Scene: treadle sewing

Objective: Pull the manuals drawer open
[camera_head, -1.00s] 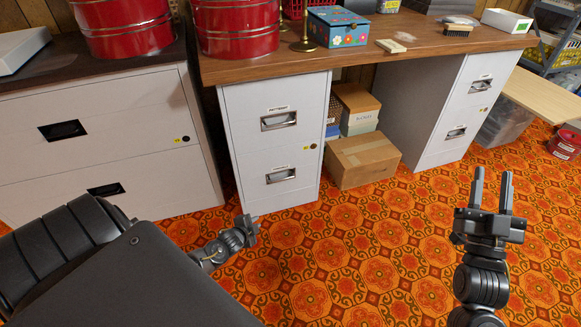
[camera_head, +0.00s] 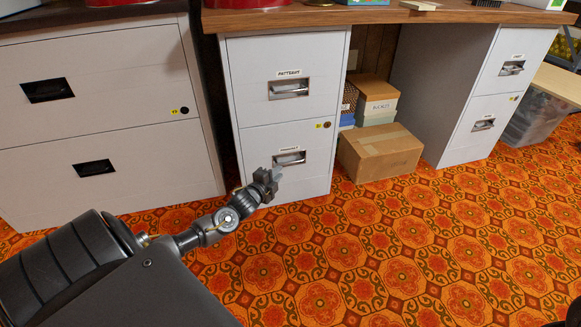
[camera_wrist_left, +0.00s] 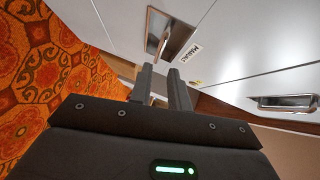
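The manuals drawer (camera_head: 314,178) is the lower white drawer of the middle filing cabinet, and it looks shut. Its recessed metal handle (camera_head: 290,158) sits under a small label. In the left wrist view the handle (camera_wrist_left: 168,34) is just beyond the fingertips, beside the label (camera_wrist_left: 188,52). My left gripper (camera_head: 275,174) is in front of the drawer, a little below and left of the handle. In the left wrist view its two fingers (camera_wrist_left: 160,72) stand apart with nothing between them. I cannot tell whether they touch the drawer front. My right gripper is out of view.
The patterns drawer (camera_head: 251,80) above looks shut. A cardboard box (camera_head: 380,155) stands on the floor right of the cabinet, with smaller boxes behind it. A wide filing cabinet (camera_head: 120,120) stands at the left. The patterned carpet (camera_head: 400,240) in front is clear.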

